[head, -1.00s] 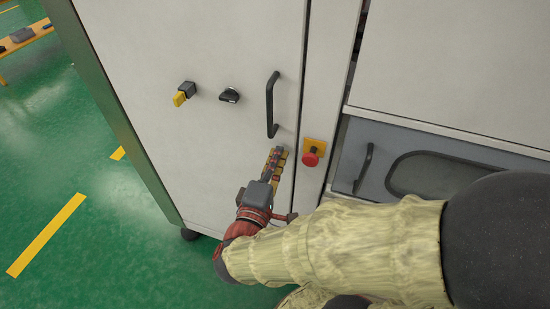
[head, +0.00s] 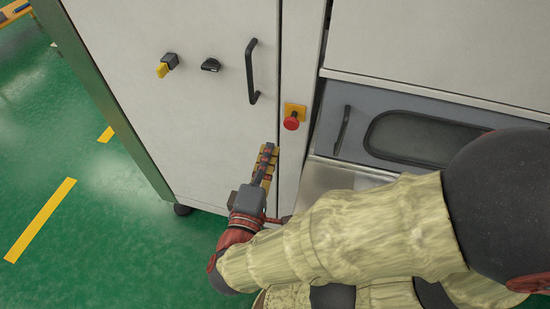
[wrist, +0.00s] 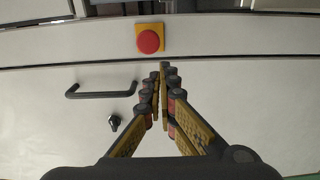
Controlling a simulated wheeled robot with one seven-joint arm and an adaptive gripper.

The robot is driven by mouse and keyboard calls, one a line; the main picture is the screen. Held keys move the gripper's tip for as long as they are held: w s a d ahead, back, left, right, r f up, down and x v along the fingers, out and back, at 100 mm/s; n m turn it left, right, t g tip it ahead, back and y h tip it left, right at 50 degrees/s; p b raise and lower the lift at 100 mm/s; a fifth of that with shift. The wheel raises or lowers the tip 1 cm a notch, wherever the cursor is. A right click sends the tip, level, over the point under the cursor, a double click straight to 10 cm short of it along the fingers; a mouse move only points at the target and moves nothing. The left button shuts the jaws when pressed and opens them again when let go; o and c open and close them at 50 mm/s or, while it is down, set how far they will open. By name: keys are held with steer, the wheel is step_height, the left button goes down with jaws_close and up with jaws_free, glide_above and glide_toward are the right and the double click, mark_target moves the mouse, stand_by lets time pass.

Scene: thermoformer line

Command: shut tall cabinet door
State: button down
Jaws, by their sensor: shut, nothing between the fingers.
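The tall cabinet door (head: 210,110) is a pale grey panel with a black bar handle (head: 252,71) near its right edge. The door looks nearly flush with the frame; a thin dark line shows along its right edge. My gripper (head: 268,152) is shut and empty, below the handle and close to the door's right edge. In the wrist view my gripper (wrist: 163,68) has its fingertips together near the door's edge line, with the handle (wrist: 100,90) to their left. I cannot tell whether the fingertips touch the door.
A red emergency button (head: 291,122) on a yellow plate sits on the frame right of the door. A yellow-handled switch (head: 167,65) and a black knob (head: 210,65) protrude from the door. A grey windowed panel (head: 410,138) is to the right. Green floor lies open at left.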

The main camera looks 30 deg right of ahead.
steer(key=shift+s+p, duration=0.35)
steer(key=shift+s, duration=1.25)
steer(key=shift+a, duration=0.1)
